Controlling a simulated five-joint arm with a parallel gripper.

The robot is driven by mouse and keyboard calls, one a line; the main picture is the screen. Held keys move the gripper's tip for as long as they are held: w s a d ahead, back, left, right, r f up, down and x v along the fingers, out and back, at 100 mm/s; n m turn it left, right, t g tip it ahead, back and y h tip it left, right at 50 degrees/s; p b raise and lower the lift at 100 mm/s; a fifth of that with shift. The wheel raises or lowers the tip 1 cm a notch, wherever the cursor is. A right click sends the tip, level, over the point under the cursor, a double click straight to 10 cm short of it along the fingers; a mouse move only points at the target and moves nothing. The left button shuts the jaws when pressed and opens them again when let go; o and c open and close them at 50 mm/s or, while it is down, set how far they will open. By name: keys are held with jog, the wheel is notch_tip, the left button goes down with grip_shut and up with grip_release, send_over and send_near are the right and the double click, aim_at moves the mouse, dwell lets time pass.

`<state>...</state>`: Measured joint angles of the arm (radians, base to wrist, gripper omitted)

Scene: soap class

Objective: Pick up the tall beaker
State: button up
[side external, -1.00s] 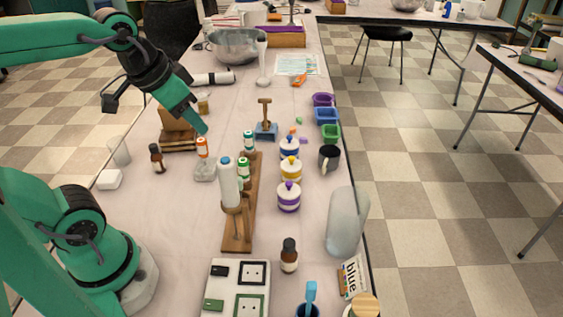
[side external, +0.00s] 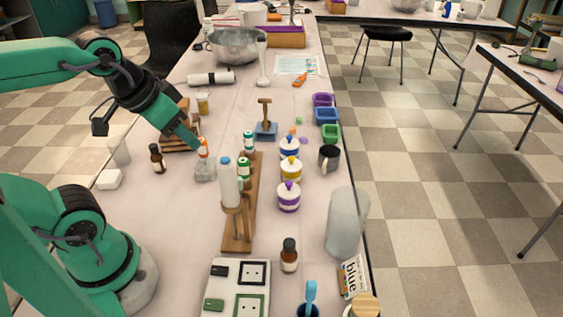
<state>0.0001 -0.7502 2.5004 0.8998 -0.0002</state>
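I cannot tell for certain which vessel is the tall beaker. A tall translucent vessel (side external: 342,225) stands near the right table edge, and a small clear cylinder (side external: 118,151) stands near the left edge. A tall, narrow clear vessel (side external: 263,65) stands farther back. None of the three clear vessels is near my gripper's tip. The fingers are too small here to show whether they are open or shut.
A wooden rack (side external: 238,235) with several bottles stands mid-table. Lidded jars (side external: 289,197) and a dark mug (side external: 329,159) stand to the right. A metal bowl (side external: 236,46) sits at the back.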

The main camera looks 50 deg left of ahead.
jog(key=shift+o, duration=0.5)
jog(key=o, duration=1.3)
jog(key=shift+r, duration=0.15)
